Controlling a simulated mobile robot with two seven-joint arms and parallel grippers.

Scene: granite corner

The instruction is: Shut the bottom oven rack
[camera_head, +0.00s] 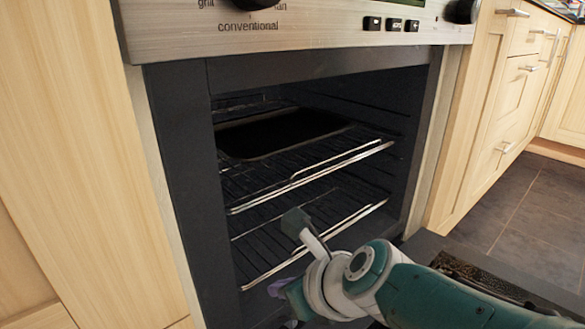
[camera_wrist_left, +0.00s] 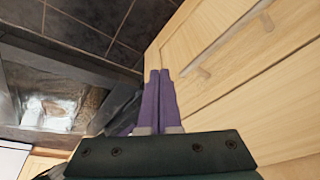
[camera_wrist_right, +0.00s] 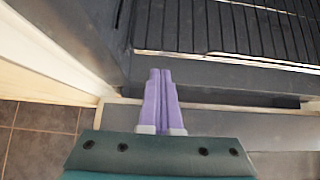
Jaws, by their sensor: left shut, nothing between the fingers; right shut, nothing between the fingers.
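The oven (camera_head: 180,170) is open. Its bottom rack (camera_head: 315,243) is a wire shelf with a bright front bar, below the top rack (camera_head: 310,177). The bottom rack looks partly drawn forward; how far is hard to tell. My right gripper (camera_head: 276,287) is low in front of the bottom rack, partly hidden behind my right wrist. In the right wrist view its purple fingers (camera_wrist_right: 160,75) are shut and empty.
A dark baking tray (camera_head: 280,132) rests on the top rack. The lowered oven door (camera_head: 425,245) lies beneath my right arm. Wooden cabinets (camera_head: 75,150) flank the oven, with handled drawers (camera_head: 515,80) on the right. Dark tiled floor (camera_head: 535,215) is clear beyond the door.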

